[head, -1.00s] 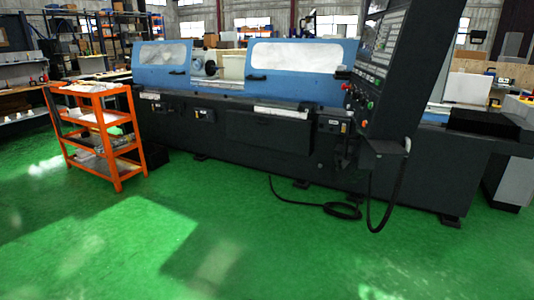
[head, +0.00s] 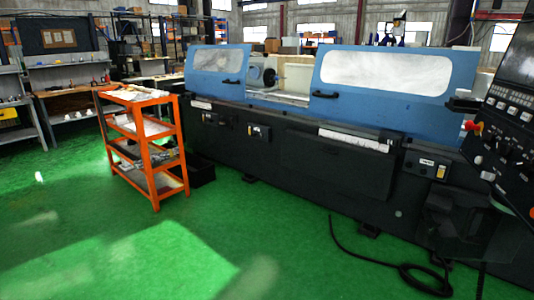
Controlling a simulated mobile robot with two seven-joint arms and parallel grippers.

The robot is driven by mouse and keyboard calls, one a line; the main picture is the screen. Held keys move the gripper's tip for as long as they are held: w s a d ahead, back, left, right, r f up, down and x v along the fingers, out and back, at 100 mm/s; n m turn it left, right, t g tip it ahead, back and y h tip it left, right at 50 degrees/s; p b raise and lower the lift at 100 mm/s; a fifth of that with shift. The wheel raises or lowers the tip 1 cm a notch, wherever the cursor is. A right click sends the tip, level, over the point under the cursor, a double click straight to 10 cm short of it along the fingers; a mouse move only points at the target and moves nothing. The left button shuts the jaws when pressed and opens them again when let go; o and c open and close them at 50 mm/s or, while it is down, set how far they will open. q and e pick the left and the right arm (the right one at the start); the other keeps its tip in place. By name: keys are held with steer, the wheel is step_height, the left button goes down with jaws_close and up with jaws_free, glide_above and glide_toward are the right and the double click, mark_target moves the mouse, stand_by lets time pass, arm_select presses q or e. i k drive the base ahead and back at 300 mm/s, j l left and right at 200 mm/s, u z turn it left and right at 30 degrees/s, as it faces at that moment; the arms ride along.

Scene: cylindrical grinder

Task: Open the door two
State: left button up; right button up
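The grinder (head: 300,150) stands ahead with two blue sliding doors, each with a pale window. The left blue door (head: 213,88) has a black handle (head: 232,81) near its right edge. The right blue door (head: 425,108) is larger and has a black handle (head: 324,95) near its lower left corner. A gap between the two doors shows the spindle and chuck (head: 268,75) inside. Which door is door two cannot be told from the picture. Neither of my grippers is in view.
An orange cart (head: 150,145) with loaded shelves stands in front of the machine's left end. The control panel (head: 510,120) juts out at the right. A black cable (head: 400,275) lies on the floor at lower right. The green floor (head: 260,240) in front is mostly clear.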

mark_target(425, 72)
steer(key=i, duration=2.05)
steer(key=i+j+z, duration=0.1)
steer(key=i+z, duration=0.35)
steer(key=i+j+z, duration=0.45)
steer(key=i, duration=0.15)
steer(key=i+j+z, duration=0.5)
steer(key=k+l, duration=0.05)
steer(key=l, duration=0.05)
